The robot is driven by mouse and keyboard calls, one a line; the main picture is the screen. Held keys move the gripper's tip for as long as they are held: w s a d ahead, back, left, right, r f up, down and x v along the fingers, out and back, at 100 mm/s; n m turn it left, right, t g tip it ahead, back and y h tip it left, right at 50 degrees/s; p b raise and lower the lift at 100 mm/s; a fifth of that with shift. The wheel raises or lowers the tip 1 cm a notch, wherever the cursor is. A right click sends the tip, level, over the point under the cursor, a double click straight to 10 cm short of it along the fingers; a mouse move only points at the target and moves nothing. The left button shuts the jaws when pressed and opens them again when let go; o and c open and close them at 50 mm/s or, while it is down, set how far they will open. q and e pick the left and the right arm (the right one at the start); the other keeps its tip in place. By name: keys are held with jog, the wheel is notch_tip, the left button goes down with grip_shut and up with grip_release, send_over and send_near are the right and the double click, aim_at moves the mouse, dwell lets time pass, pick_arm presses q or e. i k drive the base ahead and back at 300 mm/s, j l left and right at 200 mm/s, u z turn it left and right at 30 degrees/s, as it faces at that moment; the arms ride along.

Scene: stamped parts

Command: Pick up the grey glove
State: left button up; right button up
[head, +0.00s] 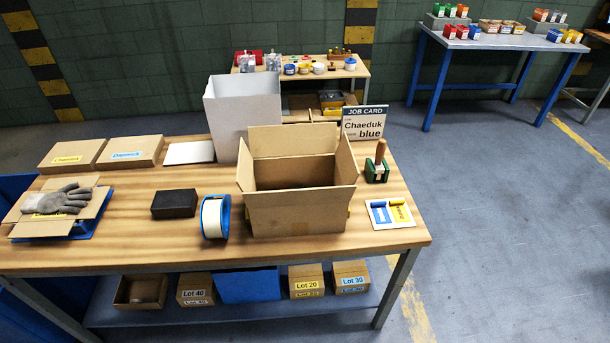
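The grey glove (62,198) lies on top of a flat cardboard box (93,209) with spread flaps at the left end of the wooden table. The glove covers part of a yellow label on the cardboard. A blue tray or base shows under the cardboard. Neither of my grippers is in the head view.
On the table (330,247) stand an open cardboard box (297,212), a tall white bin (243,118), a black block (174,204), a tape roll (214,217), two closed flat boxes (131,152) and a stamp (377,168). Bare wood lies in front of the black block.

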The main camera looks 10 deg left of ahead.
aim_at(44, 203)
jog(key=u, duration=1.9)
jog(key=i+j+z, duration=0.15)
jog(key=i+z, duration=0.2)
jog(key=i, duration=0.2)
jog(key=i+j+z, duration=0.4)
jog(key=i+l, duration=0.05)
jog(key=i, duration=0.05)
